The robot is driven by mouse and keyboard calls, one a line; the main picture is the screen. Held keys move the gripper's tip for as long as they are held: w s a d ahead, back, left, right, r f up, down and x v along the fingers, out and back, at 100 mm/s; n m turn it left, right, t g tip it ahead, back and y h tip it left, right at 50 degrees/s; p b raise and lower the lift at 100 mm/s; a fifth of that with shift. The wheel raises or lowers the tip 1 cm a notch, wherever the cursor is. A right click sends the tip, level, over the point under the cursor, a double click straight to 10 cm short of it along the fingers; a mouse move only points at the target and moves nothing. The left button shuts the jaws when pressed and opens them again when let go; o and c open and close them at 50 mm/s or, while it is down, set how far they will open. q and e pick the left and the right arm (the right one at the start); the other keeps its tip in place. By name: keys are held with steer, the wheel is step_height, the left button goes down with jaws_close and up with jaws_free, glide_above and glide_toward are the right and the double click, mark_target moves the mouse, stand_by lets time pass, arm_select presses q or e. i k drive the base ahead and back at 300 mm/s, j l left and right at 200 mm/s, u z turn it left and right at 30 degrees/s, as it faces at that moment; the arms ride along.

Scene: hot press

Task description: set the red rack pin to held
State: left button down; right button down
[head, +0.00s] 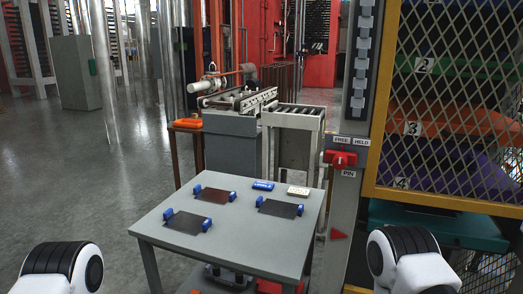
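The red rack pin (341,159) is a red knob on the grey upright post of the rack, to the right of the table. A label plate (351,141) above it reads FREE on the left and HELD on the right. A plate below it reads PIN. The knob's red grip reaches out to the left, on the FREE side. Neither gripper is in view. Only links of my two arms show at the bottom left and bottom right, well apart from the pin.
A grey table (165,236) holds dark plates in blue holders, plus a blue item (263,185) and a pale item (298,191). A yellow-framed mesh door (441,203) with numbered shelves stands right of the post. Floor at left is clear.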

mark_target(340, 159)
steer(key=i+j+z, duration=0.1)
steer(key=j, duration=0.45)
steer(key=i+j+z, duration=0.15)
steer(key=j, duration=0.4)
steer(key=i+j+z, duration=0.1)
steer(key=j, duration=0.5)
